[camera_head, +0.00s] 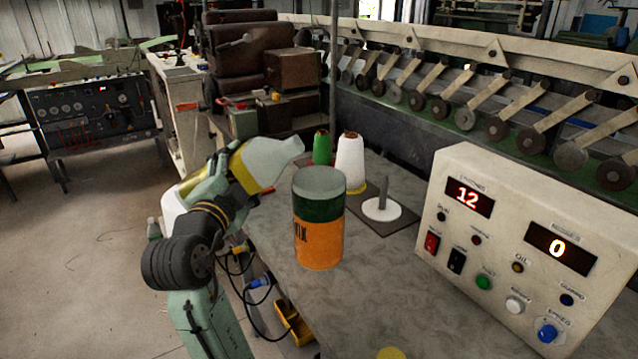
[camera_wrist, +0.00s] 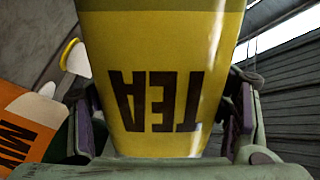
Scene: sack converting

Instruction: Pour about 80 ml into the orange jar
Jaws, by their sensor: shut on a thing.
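The orange jar (camera_head: 319,240) stands upright on the grey table, with a dark green upper part, a grey-green top and dark lettering. I cannot tell whether its top is open. It also shows in the wrist view (camera_wrist: 28,122), at the left. My gripper (camera_wrist: 165,128) is shut on a pale bottle (camera_head: 264,161) with a yellow band (camera_wrist: 155,60) reading "TEA". The bottle is tilted, its neck pointing right and up, with the mouth above and left of the jar's rim. No stream shows. The bottle's contents are hidden.
A white cone (camera_head: 350,163) and a green cone (camera_head: 322,148) stand behind the jar. A white disc with a spindle (camera_head: 381,207) sits to the right. A control box (camera_head: 520,245) showing 12 and 0 fills the table's right. The table front is mostly clear.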

